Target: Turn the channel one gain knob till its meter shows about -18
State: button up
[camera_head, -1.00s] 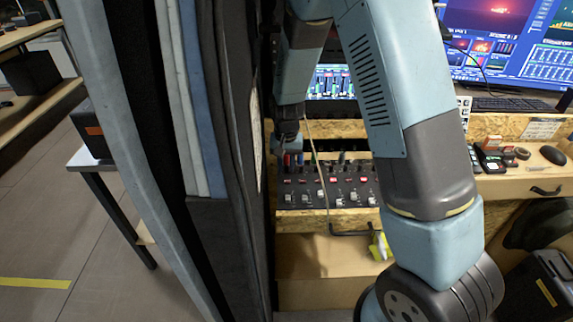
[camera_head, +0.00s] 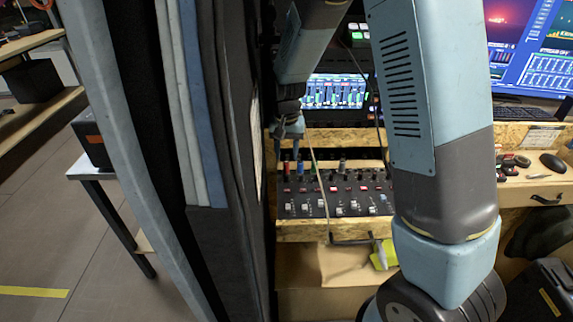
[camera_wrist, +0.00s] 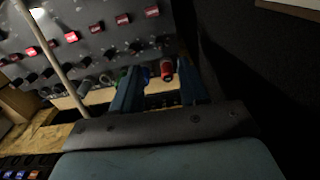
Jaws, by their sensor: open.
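The dark mixer (camera_head: 345,203) lies on a wooden desk, with rows of red buttons, small black knobs and light fader caps. It also shows in the wrist view (camera_wrist: 80,52). I cannot tell which knob is the channel one gain. My gripper (camera_head: 290,132) is above the mixer's back left corner. In the wrist view my gripper (camera_wrist: 160,88) is open, with two blue fingers apart and nothing clasped. A red plug-like piece (camera_wrist: 167,70) shows between the fingers, beyond the tips. A screen with coloured level bars (camera_head: 335,92) stands behind; its numbers are too small to read.
A tall dark panel (camera_head: 228,190) stands close left of the mixer. A thin pole or cable (camera_wrist: 52,55) crosses in front of the mixer. Coloured upright plugs (camera_head: 314,168) line its back edge. A yellow item (camera_head: 384,255) hangs below the desk. Large monitors (camera_head: 540,45) stand right.

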jog(key=shift+r, duration=2.5)
jog(key=s+d+r+t+y, duration=0.1)
jog(key=s+d+r, duration=0.4)
jog(key=d+r, duration=0.15)
jog(key=s+d+r+t, duration=0.1)
jog(key=s+d+r, duration=0.4)
jog(key=r, duration=0.3)
jog(key=s+d+r+t, duration=0.1)
jog(key=s+d+r, duration=0.2)
jog(key=s, duration=0.5)
jog(key=s+d+r+n+t+h, duration=0.1)
jog(key=s+d+r+t, duration=0.1)
jog(key=s, duration=0.5)
jog(key=shift+s+d+r+t, duration=0.35)
jog(key=shift+d+r, duration=0.2)
jog(key=shift+d, duration=0.7)
